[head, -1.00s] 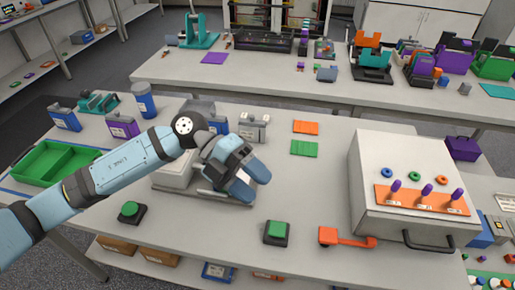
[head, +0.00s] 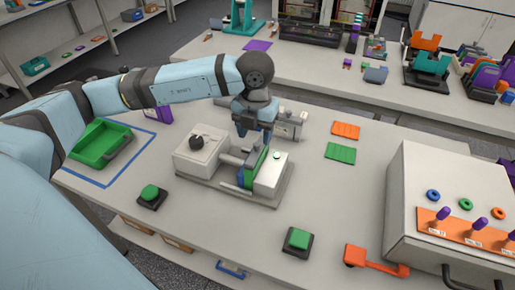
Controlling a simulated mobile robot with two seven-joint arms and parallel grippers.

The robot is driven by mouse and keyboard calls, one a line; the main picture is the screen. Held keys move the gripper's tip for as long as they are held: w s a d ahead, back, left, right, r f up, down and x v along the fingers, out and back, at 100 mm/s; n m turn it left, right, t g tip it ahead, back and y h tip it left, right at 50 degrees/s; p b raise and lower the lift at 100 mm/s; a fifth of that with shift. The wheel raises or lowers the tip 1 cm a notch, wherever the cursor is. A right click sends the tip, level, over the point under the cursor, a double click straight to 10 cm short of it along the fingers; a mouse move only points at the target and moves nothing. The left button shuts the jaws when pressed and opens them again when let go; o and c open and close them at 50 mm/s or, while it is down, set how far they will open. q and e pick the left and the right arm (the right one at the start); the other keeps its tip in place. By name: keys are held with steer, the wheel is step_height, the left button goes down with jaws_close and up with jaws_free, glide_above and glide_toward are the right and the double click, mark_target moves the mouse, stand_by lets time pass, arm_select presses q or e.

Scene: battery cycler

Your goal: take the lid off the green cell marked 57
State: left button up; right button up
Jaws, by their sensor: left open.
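A narrow green block (head: 256,166), probably the green cell, stands in the grey-white fixture (head: 213,174) on the near table. No number is legible on it, and its top and any lid are mostly hidden by my gripper. My right gripper is out of view.
A green push button (head: 150,193) and another (head: 298,239) sit at the front. An orange handle (head: 374,260) lies beside a large white box (head: 440,190) with purple-topped switches. A green tray (head: 98,144) is at left.

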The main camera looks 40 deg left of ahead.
mark_target(254, 154)
arm_select(q)
steer(key=shift+s+f+p, duration=0.2)
steer(key=shift+f+p, duration=0.3)
steer(key=shift+f, duration=2.65)
steer(key=shift+c, duration=0.2)
steer(key=c, duration=1)
